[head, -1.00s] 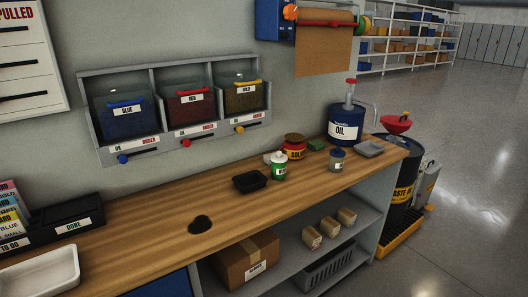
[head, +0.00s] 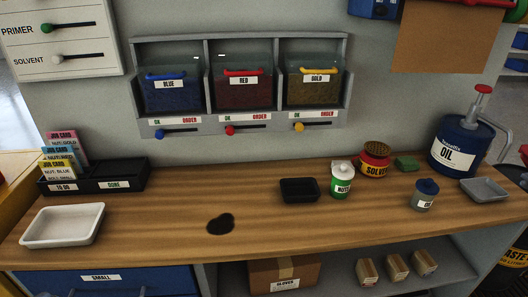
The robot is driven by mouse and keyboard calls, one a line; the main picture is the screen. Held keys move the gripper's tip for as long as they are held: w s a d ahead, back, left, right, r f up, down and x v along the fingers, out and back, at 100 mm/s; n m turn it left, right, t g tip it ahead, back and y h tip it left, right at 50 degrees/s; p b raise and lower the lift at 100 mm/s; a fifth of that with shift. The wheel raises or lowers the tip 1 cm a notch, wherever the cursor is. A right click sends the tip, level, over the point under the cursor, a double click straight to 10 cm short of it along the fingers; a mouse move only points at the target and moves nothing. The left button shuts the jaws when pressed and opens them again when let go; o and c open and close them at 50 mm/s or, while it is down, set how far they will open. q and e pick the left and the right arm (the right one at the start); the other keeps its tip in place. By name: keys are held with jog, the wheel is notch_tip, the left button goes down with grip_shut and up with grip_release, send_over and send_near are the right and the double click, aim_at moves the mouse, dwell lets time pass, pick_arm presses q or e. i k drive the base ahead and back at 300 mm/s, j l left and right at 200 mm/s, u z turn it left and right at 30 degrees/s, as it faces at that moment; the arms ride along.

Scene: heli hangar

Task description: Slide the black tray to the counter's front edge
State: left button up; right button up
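The small black tray (head: 299,190) sits on the wooden counter (head: 150,225), toward its back half and right of the middle. It looks empty and stands just left of a green and white bottle. Bare wood lies between the tray and the counter's front edge (head: 310,257). Neither of my grippers shows in the head view.
Beside the tray stand a green bottle (head: 341,180), a solvent tin (head: 374,160) and a small blue-lidded jar (head: 425,195). A dark spill (head: 220,224) lies to the front left. A white tray (head: 62,226) and a card holder (head: 95,180) are at left.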

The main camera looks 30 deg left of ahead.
aim_at(301, 190)
jog(key=i+l+u, duration=0.45)
jog(key=l+u, duration=0.2)
jog(key=i+l+u, duration=0.15)
jog(key=l+u, duration=0.15)
jog(key=i+l+u, duration=0.1)
jog(key=l+u, duration=0.25)
jog(key=l, duration=0.15)
